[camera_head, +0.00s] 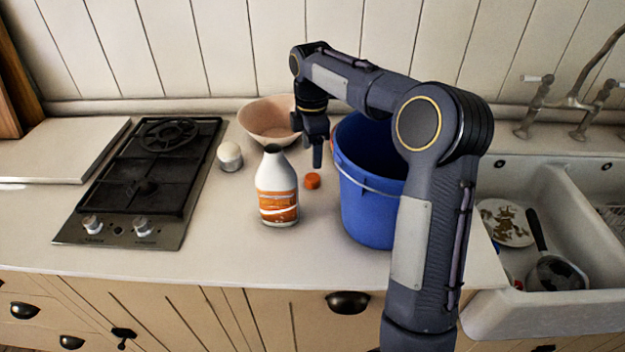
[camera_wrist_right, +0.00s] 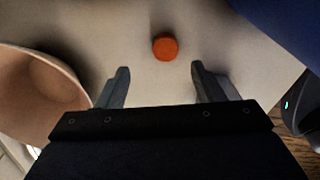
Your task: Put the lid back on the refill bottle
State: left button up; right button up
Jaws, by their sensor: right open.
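The refill bottle (camera_head: 277,188) is white with an orange label and stands upright and uncapped on the counter. The orange lid (camera_head: 312,181) lies on the counter just right of the bottle. It also shows in the right wrist view (camera_wrist_right: 165,46), ahead of the fingertips and between their lines. My right gripper (camera_head: 317,152) is above the counter, behind the lid and between the bowl and the bucket. In the right wrist view the gripper (camera_wrist_right: 160,82) is open, with nothing between its fingers. My left gripper is not in view.
A blue bucket (camera_head: 364,208) stands close right of the lid, partly behind my right arm. A pink bowl (camera_head: 262,120) is behind the bottle, and a small white jar (camera_head: 229,156) is to its left. A hob (camera_head: 150,185) lies left; a sink (camera_head: 570,215) is right.

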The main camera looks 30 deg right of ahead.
aim_at(313, 177)
jog(key=shift+f, duration=0.9)
jog(key=f, duration=0.5)
jog(key=shift+s+a+f, duration=0.1)
jog(key=shift+s+f, duration=0.05)
jog(key=shift+s, duration=0.25)
jog(key=c, duration=1)
